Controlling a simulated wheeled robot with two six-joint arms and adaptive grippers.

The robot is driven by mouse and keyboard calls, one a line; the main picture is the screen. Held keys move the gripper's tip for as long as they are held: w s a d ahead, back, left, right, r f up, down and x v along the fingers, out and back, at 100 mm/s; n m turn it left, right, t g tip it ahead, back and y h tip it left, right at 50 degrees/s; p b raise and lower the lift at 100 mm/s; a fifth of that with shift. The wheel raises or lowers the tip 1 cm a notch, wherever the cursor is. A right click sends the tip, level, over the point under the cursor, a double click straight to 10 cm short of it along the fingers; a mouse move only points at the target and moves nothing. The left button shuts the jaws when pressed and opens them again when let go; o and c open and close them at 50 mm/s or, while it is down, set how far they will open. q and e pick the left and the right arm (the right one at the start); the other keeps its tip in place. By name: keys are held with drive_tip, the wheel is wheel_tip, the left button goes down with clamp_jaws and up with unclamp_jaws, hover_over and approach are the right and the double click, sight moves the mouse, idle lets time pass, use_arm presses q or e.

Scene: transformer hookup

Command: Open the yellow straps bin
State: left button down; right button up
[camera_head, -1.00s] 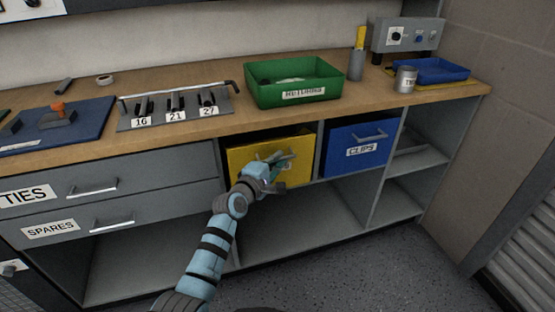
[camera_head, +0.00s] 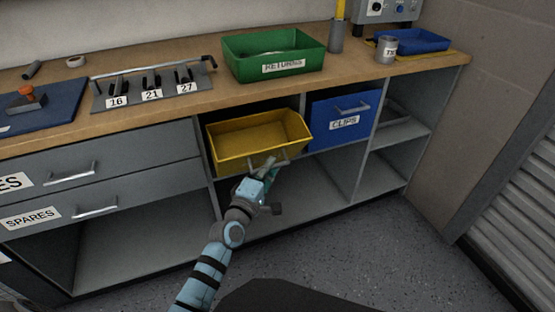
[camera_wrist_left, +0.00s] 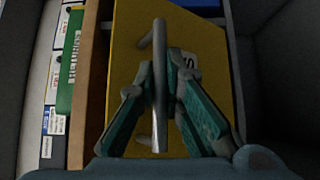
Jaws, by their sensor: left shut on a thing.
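The yellow straps bin (camera_head: 232,139) is pulled part way out of its cubby under the bench in the head view, and its inside shows, with nothing seen in it. My left gripper (camera_head: 272,172) is at the bin's front. In the left wrist view, the bin's yellow front (camera_wrist_left: 205,50) fills the middle, with part of a white label showing. There my left gripper (camera_wrist_left: 165,85) is shut on the bin's grey bar handle (camera_wrist_left: 158,60), one finger on each side. My right gripper is not in view.
The blue clips bin (camera_head: 345,125) sits closed to the right. Grey drawers (camera_head: 100,175) are closed to the left. A green returns tray (camera_head: 273,55) stands on the bench above. The shelf space below the bin is empty, and the floor (camera_head: 340,240) in front is clear.

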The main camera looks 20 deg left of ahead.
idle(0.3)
use_arm(q)
drive_tip(key=c, duration=1.7)
unclamp_jaws()
drive_tip(key=s, duration=1.2)
drive_tip(key=shift+a+f, duration=0.25)
drive_tip(key=shift+a, duration=0.1)
